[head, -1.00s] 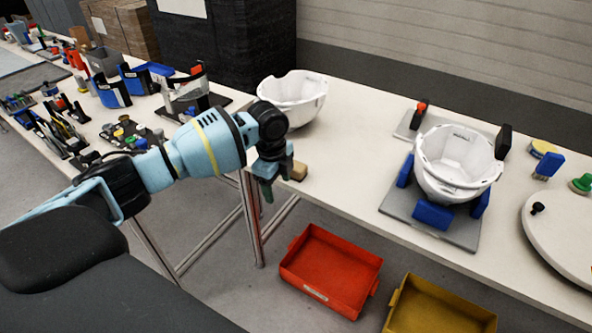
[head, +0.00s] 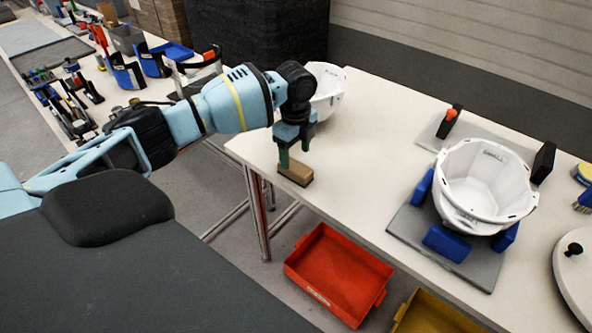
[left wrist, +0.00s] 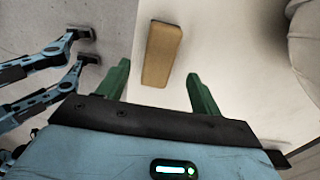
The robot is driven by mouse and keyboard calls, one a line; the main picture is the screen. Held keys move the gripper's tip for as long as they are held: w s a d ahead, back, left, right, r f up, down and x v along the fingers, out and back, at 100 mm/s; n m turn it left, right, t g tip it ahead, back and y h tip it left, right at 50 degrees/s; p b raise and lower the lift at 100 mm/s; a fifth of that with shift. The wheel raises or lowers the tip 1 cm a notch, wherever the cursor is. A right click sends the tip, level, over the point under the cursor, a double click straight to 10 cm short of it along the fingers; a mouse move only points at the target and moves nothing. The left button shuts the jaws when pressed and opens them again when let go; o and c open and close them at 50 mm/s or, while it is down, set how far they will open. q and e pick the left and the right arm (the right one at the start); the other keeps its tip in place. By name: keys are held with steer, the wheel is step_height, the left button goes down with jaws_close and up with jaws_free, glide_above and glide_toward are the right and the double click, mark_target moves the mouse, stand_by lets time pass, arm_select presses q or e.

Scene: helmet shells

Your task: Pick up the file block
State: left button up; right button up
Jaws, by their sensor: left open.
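The file block (head: 296,174) is a small tan block with a dark underside. It lies on the white table near the table's left front corner. In the left wrist view the block (left wrist: 161,54) shows lengthwise, ahead of and between the two green fingers. My left gripper (head: 292,158) is just above the block in the head view. In the left wrist view the left gripper (left wrist: 158,90) is open, with nothing between its fingertips touching them. My right gripper is not in view.
A white helmet shell (head: 326,88) stands behind my left gripper. Another shell (head: 484,183) sits in a grey fixture (head: 408,222) with blue pads. A red bin (head: 338,272) and a yellow bin (head: 432,316) are below the table. The tabletop between block and fixture is clear.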

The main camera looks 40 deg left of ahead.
mark_target(294, 165)
arm_select(q)
steer(key=shift+s+a+f, duration=0.1)
steer(key=shift+f, duration=1.3)
steer(key=shift+a+f, duration=0.1)
steer(key=shift+f, duration=1.3)
steer(key=c, duration=1.1)
